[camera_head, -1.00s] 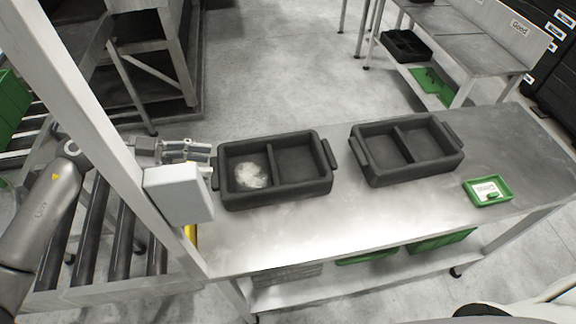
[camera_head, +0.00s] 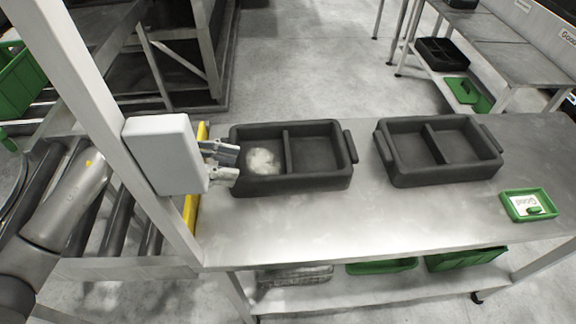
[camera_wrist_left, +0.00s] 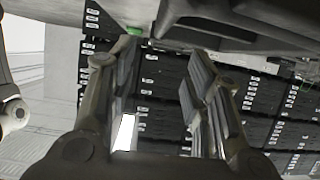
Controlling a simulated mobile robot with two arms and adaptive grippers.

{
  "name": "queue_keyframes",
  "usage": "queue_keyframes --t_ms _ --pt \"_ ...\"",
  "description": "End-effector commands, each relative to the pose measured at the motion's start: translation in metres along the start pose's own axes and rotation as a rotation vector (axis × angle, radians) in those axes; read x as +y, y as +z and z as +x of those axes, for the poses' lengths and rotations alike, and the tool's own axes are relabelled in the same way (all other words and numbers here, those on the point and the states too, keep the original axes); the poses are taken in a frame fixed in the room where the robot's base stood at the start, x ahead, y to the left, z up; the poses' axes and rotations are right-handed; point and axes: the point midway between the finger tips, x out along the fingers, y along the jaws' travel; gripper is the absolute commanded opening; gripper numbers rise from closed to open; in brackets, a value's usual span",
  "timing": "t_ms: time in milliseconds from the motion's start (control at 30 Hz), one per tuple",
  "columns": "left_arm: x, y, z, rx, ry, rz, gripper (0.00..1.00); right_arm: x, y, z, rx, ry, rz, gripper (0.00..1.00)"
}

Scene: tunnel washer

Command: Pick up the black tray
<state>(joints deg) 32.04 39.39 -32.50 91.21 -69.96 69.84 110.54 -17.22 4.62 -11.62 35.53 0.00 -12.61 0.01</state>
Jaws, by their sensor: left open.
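A black tray (camera_head: 318,179) with two compartments lies on the metal table, a whitish round item (camera_head: 262,161) in its left compartment. A second black two-compartment tray (camera_head: 447,177), empty, lies to its right. My left gripper (camera_head: 237,163) is open at the left end of the first tray, its fingers pointing at it. The fingers overlap the tray's left edge in the head view; I cannot tell whether they touch it. The tray's left handle is hidden. The left wrist view shows the spread fingers (camera_wrist_left: 165,95) with nothing clearly between them. My right gripper is not in view.
A pale grey box (camera_head: 165,155) on a slanted post (camera_head: 100,110) stands in front of my left wrist. A green tray with a card (camera_head: 528,205) sits at the table's right. The table (camera_head: 350,225) is clear in front of the trays. Rollers lie at the left.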

Motion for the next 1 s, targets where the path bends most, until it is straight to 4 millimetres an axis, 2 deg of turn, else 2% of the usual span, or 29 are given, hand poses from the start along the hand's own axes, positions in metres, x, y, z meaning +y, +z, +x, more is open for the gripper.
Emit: queue_keyframes --t_ms 33,133,433,667,1000 --pt "0.000 0.009 0.004 0.000 -0.001 0.000 0.45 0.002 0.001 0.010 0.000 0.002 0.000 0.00" --pt "0.000 0.011 0.007 0.001 0.000 0.000 0.45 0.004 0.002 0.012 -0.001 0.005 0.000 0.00" --pt "0.000 0.008 0.050 0.003 0.002 -0.001 0.45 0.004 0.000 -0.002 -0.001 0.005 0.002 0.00" --pt "-0.001 0.009 0.066 0.001 0.000 -0.001 0.45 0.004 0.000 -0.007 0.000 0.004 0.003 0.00" --pt "-0.003 0.009 0.108 0.001 0.000 -0.001 0.45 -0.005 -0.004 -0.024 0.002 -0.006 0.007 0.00"
